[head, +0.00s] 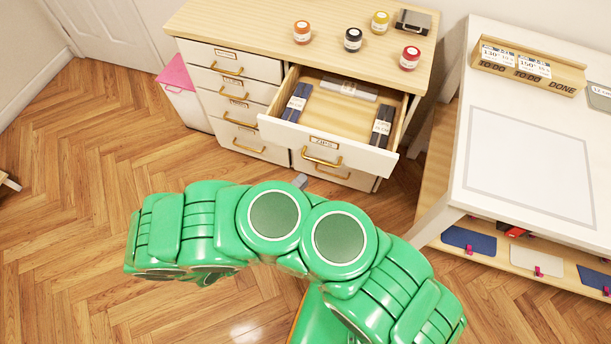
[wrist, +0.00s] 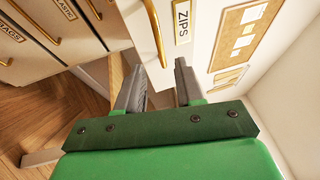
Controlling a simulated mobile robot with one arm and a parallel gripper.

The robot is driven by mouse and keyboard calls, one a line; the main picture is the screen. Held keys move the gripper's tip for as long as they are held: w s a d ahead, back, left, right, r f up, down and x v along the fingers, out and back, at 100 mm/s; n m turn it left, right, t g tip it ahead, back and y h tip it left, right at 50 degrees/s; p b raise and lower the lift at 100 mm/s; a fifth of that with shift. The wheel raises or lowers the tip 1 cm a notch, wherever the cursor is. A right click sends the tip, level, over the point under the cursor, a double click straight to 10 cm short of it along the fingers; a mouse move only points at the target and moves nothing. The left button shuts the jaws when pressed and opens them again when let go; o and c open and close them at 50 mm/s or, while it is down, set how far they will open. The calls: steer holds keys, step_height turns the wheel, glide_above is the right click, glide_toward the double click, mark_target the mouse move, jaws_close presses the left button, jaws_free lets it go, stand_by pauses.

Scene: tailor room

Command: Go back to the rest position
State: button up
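My gripper (wrist: 159,84) is open in the wrist view, its two grey fingers apart with nothing between them. It is close to the white front of the ZIPS drawer (wrist: 203,50), clear of the brass handle (wrist: 155,32). In the head view my green arm is bent in front of the cabinet. Only a small grey piece of the gripper (head: 300,181) shows past the arm, below the ZIPS drawer (head: 378,158). That drawer stands pulled out, with dark packets (head: 296,102) (head: 381,127) at its sides and a pale packet (head: 349,89) at the back.
Several jars (head: 353,39) and a dark box (head: 413,22) stand on the cabinet top (head: 260,25). A white table (head: 477,215) with a TO DO/DONE card holder (head: 530,70) is at the right. A pink-topped bin (head: 178,75) stands left of the cabinet.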

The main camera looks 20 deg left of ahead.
steer(key=shift+s, duration=0.15)
stand_by(0.5)
steer(key=w+d+r+m+g+h, duration=0.4)
steer(key=d+r+m, duration=0.1)
steer(key=r+m, duration=0.2)
steer(key=w+d+r+m+g+h, duration=0.3)
steer(key=w+d+r+m+g, duration=0.1)
steer(key=r+m, duration=0.35)
steer(key=d+r+m+g+y, duration=0.3)
steer(key=d+r+m+g, duration=0.75)
steer(key=d+m, duration=0.35)
steer(key=s+d+r+m+y, duration=0.35)
steer(key=r+m, duration=0.25)
steer(key=m, duration=0.2)
steer(key=s+d+r+m+y, duration=0.2)
steer(key=s+r+m+y, duration=0.1)
steer(key=r+m+y, duration=0.3)
steer(key=s+d+m+g+y, duration=0.1)
steer(key=s+m, duration=0.5)
steer(key=s, duration=0.8)
steer(key=shift+s+d+g+y, duration=0.4)
steer(key=shift+d+y, duration=0.25)
steer(key=shift+d, duration=0.35)
